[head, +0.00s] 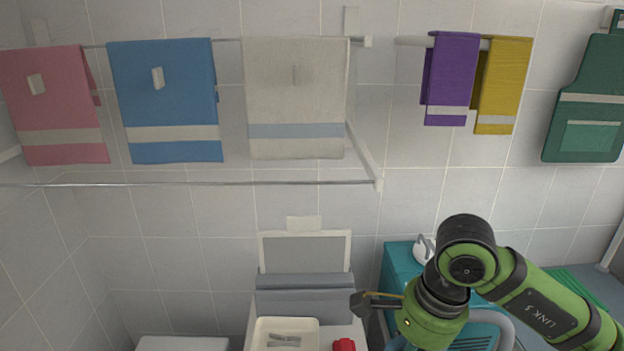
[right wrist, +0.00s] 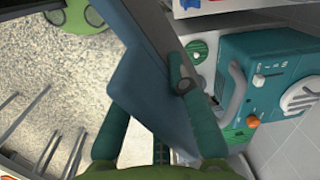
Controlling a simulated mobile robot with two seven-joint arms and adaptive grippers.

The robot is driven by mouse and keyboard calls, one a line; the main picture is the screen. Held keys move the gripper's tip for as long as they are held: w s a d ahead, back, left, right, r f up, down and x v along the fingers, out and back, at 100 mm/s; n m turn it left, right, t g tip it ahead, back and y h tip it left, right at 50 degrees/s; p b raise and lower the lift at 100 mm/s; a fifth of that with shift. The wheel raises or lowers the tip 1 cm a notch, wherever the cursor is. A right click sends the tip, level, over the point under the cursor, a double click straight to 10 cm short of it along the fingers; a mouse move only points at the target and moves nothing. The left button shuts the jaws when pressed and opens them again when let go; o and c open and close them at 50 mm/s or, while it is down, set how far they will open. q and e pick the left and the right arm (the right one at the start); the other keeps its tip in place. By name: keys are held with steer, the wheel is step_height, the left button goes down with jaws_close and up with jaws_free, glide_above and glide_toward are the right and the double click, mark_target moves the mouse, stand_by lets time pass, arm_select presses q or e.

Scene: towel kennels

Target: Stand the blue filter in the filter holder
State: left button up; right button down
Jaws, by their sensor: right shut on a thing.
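The blue filter (right wrist: 150,110) is a flat blue panel in the right wrist view. It stands tilted between the two green fingers of my right gripper (right wrist: 148,82), which is shut on it. A dark grey panel lies close behind the filter's top; whether they touch I cannot tell. I cannot make out the filter holder with certainty in either view. My left gripper is not in view.
A teal machine (right wrist: 250,85) with a pale handle stands right of the filter; it also shows behind my arm in the head view (head: 398,262). A cream tray (head: 262,323) and a red object (head: 344,345) are lower centre. Towels hang on wall rails above.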

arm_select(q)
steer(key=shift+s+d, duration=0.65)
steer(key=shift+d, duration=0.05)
arm_select(e)
steer(key=s+d+f+n+g, duration=0.2)
steer(key=s+d+f+n, duration=0.1)
steer(key=n, duration=0.9)
steer(key=shift+d+f+n, duration=0.4)
steer(key=shift+d+f, duration=0.4)
steer(key=shift+s, duration=0.1)
